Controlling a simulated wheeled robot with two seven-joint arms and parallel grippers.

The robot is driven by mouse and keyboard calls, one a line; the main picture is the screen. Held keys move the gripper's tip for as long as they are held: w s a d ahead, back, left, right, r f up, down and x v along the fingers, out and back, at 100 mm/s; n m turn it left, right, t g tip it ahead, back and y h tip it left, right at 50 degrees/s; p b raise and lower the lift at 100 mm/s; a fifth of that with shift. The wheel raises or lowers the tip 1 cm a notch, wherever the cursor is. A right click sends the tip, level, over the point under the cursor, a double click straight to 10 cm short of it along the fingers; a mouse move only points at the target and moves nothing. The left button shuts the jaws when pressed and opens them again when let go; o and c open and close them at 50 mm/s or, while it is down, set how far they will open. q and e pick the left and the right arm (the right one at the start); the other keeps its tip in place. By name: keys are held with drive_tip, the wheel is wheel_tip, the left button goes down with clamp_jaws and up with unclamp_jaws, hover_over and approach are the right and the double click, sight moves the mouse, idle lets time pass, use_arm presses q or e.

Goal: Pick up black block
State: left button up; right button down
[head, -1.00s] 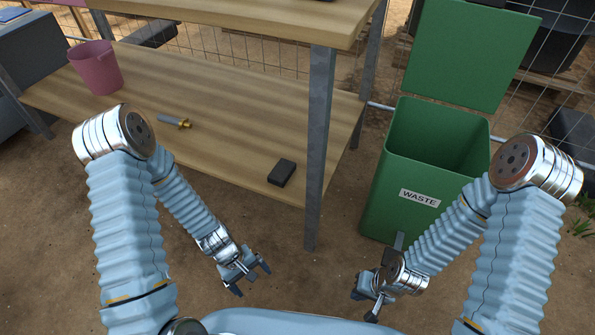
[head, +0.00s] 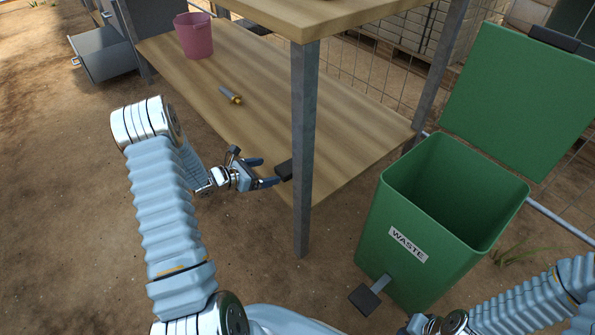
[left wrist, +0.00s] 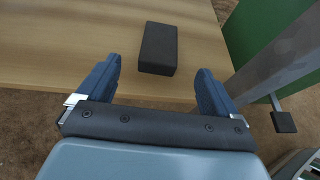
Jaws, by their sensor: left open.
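The black block (head: 285,170) lies on the lower wooden shelf (head: 262,115), near its front edge and just left of the metal post; the post hides part of it in the head view. In the left wrist view the whole block (left wrist: 158,48) shows, lying flat ahead of the fingers. My left gripper (head: 270,172) is open and empty at the shelf's front edge, its fingers pointing at the block. In the left wrist view the block sits between the lines of the two fingers (left wrist: 157,88), a little beyond their tips. My right gripper is not clearly in view; only part of that arm shows.
A grey metal post (head: 303,150) stands close to the right of the block. A pink bucket (head: 194,36) and a small grey-and-yellow tool (head: 231,95) are on the same shelf. A green waste bin (head: 425,240) with its lid open stands to the right.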

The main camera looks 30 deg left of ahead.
sight(289, 166)
use_arm(q)
drive_tip(key=x, duration=1.1)
drive_tip(key=shift+w, duration=0.15)
drive_tip(key=c, duration=1.2)
